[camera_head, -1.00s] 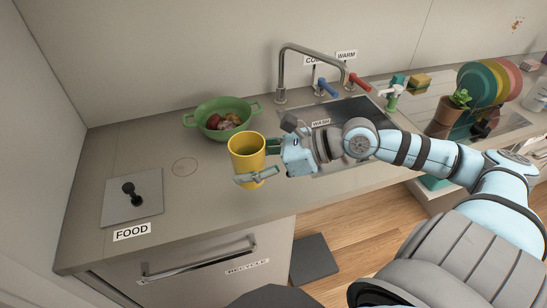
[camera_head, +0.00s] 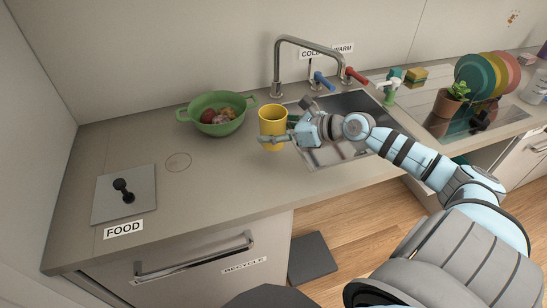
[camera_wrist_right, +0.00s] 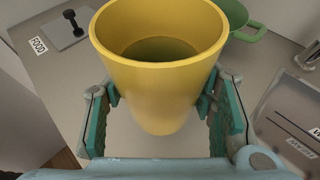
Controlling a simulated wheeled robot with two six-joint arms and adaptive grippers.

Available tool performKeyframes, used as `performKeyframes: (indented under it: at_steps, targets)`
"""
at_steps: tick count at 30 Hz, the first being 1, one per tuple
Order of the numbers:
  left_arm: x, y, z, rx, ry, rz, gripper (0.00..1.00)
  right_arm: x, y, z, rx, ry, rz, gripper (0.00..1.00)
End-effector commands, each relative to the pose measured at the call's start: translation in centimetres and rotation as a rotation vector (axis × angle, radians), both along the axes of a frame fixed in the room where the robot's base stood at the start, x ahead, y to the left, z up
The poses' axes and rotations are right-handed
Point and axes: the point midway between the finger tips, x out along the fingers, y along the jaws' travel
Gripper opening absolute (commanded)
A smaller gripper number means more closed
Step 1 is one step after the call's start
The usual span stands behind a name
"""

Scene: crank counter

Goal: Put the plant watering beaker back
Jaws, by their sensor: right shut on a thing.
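The plant watering beaker is a yellow cup (camera_head: 272,120). My right gripper (camera_head: 275,138) is shut on it and holds it upright by the left edge of the sink. In the right wrist view the yellow cup (camera_wrist_right: 158,75) stands between the two teal-padded fingers (camera_wrist_right: 160,98). Its inside looks greenish and dark; I cannot tell whether it holds liquid. A faint circle (camera_head: 178,162) is marked on the bare counter, left of the cup. My left gripper is out of view.
A green colander (camera_head: 215,126) with food stands behind and left of the cup. The sink (camera_head: 345,104) and its faucet (camera_head: 277,72) are to the right. A grey lid with a black knob (camera_head: 122,188) lies at the left. A potted plant (camera_head: 456,95) and plates (camera_head: 483,78) are far right.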

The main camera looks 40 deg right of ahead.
Motion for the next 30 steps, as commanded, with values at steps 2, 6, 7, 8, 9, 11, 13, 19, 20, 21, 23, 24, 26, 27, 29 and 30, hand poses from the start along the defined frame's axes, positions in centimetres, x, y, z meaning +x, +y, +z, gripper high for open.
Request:
performKeyframes:
  at_steps: [2,6,7,8,9,11,13,19,20,21,23,24,26,27,29,30]
  targets:
    - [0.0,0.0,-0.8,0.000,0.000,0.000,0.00,0.0,0.1,-2.8,0.005,0.001,-0.002,0.14]
    - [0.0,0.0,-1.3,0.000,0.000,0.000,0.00,0.0,0.0,-5.4,0.001,-0.001,-0.001,0.14]
    - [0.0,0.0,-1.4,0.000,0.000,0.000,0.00,0.0,0.0,-5.6,0.000,-0.001,0.000,0.14]
    - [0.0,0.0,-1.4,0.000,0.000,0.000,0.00,0.0,0.0,-5.9,0.000,-0.001,0.000,0.14]
    - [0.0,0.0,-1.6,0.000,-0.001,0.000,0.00,0.0,0.0,-6.4,0.001,-0.001,0.000,0.14]
    - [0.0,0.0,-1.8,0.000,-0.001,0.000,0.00,0.0,0.1,-7.4,0.002,0.000,0.000,0.14]
    - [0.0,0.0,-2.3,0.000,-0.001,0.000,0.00,0.0,0.0,-8.9,0.001,0.000,0.000,0.14]
    - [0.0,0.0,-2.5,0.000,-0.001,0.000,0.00,0.0,0.1,-10.1,-0.001,-0.002,0.002,0.14]
    - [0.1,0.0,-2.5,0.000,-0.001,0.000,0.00,0.0,0.1,-10.1,-0.001,-0.002,0.002,0.14]
    - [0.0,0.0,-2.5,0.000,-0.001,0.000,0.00,0.0,0.1,-10.1,-0.001,-0.002,0.002,0.14]
    - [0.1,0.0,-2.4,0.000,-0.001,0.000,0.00,0.0,0.1,-10.0,-0.001,-0.001,0.002,0.14]
    - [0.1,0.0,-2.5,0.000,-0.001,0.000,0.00,0.0,0.1,-10.1,-0.001,-0.001,0.002,0.14]
    - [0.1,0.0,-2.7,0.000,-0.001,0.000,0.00,0.0,0.1,-10.3,-0.001,-0.001,0.002,0.14]
    - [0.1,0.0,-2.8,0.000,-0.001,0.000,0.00,0.0,0.1,-10.4,-0.001,-0.001,0.002,0.14]
    - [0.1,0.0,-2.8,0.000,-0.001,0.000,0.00,0.0,0.0,-10.4,-0.002,0.000,0.002,0.57]
    - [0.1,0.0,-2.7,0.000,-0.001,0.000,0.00,0.0,0.0,-10.4,-0.002,0.000,0.002,0.64]
